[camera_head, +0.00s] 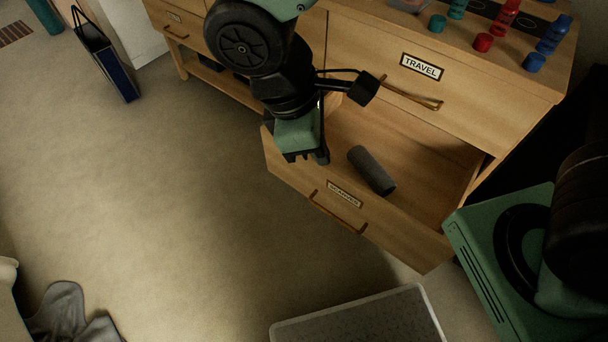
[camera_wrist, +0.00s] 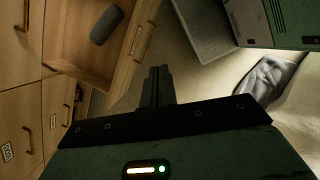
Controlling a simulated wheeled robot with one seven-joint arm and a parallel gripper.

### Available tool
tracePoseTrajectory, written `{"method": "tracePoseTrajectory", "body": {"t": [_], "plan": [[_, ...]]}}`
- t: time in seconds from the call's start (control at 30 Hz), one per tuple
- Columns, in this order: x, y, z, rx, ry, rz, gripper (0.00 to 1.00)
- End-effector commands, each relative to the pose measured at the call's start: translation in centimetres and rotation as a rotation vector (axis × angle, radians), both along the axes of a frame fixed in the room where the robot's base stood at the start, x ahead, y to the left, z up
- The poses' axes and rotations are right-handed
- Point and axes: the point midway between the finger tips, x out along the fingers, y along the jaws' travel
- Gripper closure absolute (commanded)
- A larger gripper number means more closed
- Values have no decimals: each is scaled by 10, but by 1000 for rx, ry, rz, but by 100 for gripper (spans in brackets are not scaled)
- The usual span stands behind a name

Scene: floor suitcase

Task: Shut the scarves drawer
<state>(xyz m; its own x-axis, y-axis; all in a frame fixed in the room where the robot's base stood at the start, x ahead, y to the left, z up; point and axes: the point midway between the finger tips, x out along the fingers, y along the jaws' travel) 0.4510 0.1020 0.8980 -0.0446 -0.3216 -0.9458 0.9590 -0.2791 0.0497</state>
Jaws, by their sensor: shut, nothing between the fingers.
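The scarves drawer (camera_head: 405,245) is the lower drawer of a wooden dresser and stands pulled out, with a label (camera_head: 344,193) and a bronze bar handle (camera_head: 338,213) on its front. A dark grey rolled item (camera_head: 372,171) lies inside it; it also shows in the wrist view (camera_wrist: 107,25). My gripper (camera_head: 308,158) is shut and empty, over the left end of the drawer front in the head view. In the wrist view my gripper (camera_wrist: 158,72) points past the drawer front and its handle (camera_wrist: 137,39). Whether it touches the drawer is unclear.
The travel drawer (camera_head: 470,103) above is shut. Several coloured bottles (camera_head: 505,17) stand on the dresser top. A grey flat case (camera_head: 360,318) lies on the floor in front. A blue bag (camera_head: 107,60) stands at the upper left. The floor left of the drawer is clear.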

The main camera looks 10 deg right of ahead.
Motion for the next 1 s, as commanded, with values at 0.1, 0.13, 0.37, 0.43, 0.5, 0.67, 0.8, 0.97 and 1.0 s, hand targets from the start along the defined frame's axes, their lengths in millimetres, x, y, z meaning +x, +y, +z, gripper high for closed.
{"method": "tracePoseTrajectory", "body": {"t": [0.1,0.13,0.37,0.43,0.5,0.67,0.8,0.97,1.0], "plan": [[22,17,-66,-148,16,206,100],[29,21,-80,-186,16,256,100],[73,55,-177,-497,-21,626,100],[83,65,-199,-580,-41,715,100],[90,74,-215,-646,-58,784,100],[99,85,-231,-732,-86,867,100],[104,82,-235,-747,-90,880,100],[116,64,-247,-746,-88,876,100],[121,59,-252,-745,-87,876,100]]}}
